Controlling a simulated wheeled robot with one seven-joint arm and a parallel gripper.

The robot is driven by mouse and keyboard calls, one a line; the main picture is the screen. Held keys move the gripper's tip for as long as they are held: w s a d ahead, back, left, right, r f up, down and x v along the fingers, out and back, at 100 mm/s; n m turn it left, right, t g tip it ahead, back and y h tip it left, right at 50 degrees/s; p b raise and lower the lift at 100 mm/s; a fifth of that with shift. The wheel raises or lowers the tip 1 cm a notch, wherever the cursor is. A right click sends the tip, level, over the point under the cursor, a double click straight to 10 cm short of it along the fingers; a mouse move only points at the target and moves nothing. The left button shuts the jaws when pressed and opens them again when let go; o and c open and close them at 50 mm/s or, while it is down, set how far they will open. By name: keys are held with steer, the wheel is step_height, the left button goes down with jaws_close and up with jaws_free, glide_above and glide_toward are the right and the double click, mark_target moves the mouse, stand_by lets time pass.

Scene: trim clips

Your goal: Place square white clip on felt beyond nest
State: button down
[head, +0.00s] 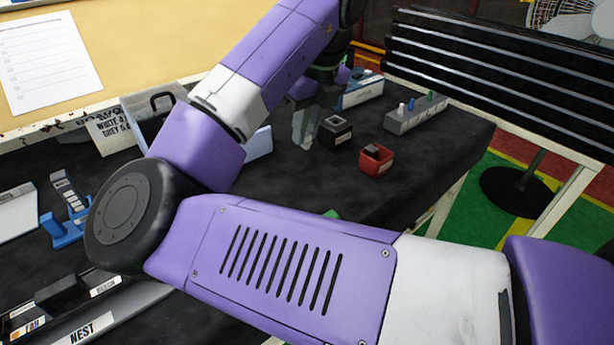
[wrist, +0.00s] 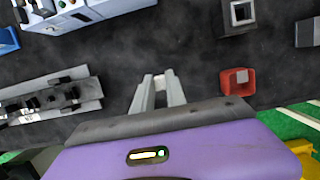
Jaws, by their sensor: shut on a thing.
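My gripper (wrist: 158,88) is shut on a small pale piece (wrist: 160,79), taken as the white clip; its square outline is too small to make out. In the head view my gripper (head: 305,128) hangs over the dark bench top (head: 455,140), left of a black square-holed block; the clip cannot be made out there. A grey rail with dark parts (wrist: 50,97) lies left of the gripper in the wrist view. A strip labelled NEST (head: 82,328) is at the lower left in the head view, partly cut off. I cannot tell which dark surface is the felt.
The black block (head: 336,132) and a red open box (head: 376,160) stand close by on the right. A grey block with pegs (head: 414,115) is farther right. A blue fixture (head: 65,225) is at left. My arm hides the bench's middle. Bare dark surface surrounds the gripper.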

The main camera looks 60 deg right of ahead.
steer(key=x, duration=0.3)
steer(key=s+b+x, duration=0.1)
steer(key=x, duration=0.3)
steer(key=s+x, duration=0.1)
steer(key=x, duration=0.2)
steer(key=shift+a+f, duration=0.4)
steer(key=shift+f, duration=0.1)
steer(key=shift+f, duration=0.2)
steer(key=c, duration=1.4)
jaws_free()
steer(key=shift+r, duration=0.1)
steer(key=shift+o, duration=0.2)
steer(key=p+v, duration=0.1)
steer(key=v, duration=1.1)
steer(key=shift+s+p, duration=0.2)
steer(key=shift+p, duration=0.2)
steer(key=shift+r, duration=0.15)
